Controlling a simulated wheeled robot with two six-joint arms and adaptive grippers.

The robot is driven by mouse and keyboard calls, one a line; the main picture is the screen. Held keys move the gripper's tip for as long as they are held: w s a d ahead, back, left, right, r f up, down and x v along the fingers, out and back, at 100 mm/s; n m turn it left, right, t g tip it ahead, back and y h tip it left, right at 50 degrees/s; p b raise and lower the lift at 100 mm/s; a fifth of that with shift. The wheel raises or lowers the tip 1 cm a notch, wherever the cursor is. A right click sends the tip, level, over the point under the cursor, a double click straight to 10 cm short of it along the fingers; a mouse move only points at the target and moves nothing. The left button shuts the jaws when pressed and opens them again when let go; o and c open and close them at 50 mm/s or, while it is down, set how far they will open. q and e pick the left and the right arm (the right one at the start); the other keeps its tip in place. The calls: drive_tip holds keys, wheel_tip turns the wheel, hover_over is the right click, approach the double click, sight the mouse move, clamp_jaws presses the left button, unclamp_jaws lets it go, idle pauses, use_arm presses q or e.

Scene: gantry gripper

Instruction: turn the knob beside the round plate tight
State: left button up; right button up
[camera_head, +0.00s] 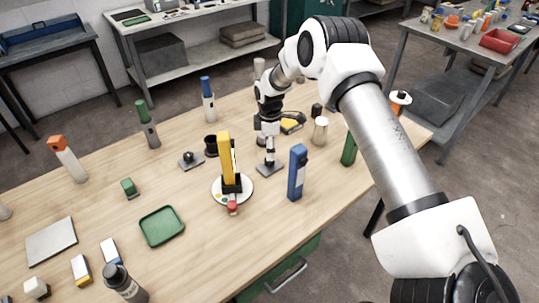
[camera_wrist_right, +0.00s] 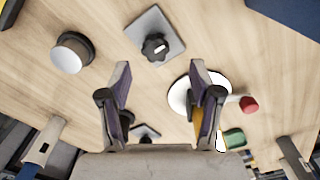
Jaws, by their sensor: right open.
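A black lobed knob (camera_wrist_right: 155,46) sits on a grey square base (camera_wrist_right: 176,36). The base also shows below my right gripper in the head view (camera_head: 269,169). My right gripper (camera_head: 268,152) is open and points down over it; the knob itself is hidden or too small there. In the wrist view the right gripper's fingers (camera_wrist_right: 160,78) are apart, and the knob lies beyond their tips, between their lines. The white round plate (camera_head: 247,190) stands just left of this base, bearing a yellow post (camera_head: 224,158) and a red-tipped part (camera_head: 233,207). My left gripper is not in view.
A similar square base with a dark knob (camera_head: 190,160) lies left of the plate. A blue post (camera_head: 297,172) and a metal cylinder (camera_head: 320,131) stand close on the right. A green tray (camera_head: 162,227) lies front left. Bare wood separates tray and plate.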

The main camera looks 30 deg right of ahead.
drive_tip(key=f, duration=0.4)
drive_tip(key=w+f+p, duration=0.1)
drive_tip(key=f, duration=0.1)
drive_tip(key=shift+d, duration=0.3)
drive_tip(key=shift+s+a+r, duration=0.15)
drive_tip(key=shift+r, duration=0.15)
drive_tip(key=shift+s+a+r, duration=0.1)
drive_tip(key=shift+s+r, duration=0.05)
drive_tip(key=shift+s, duration=0.05)
drive_tip(key=c, duration=1)
drive_tip(key=shift+c, duration=0.6)
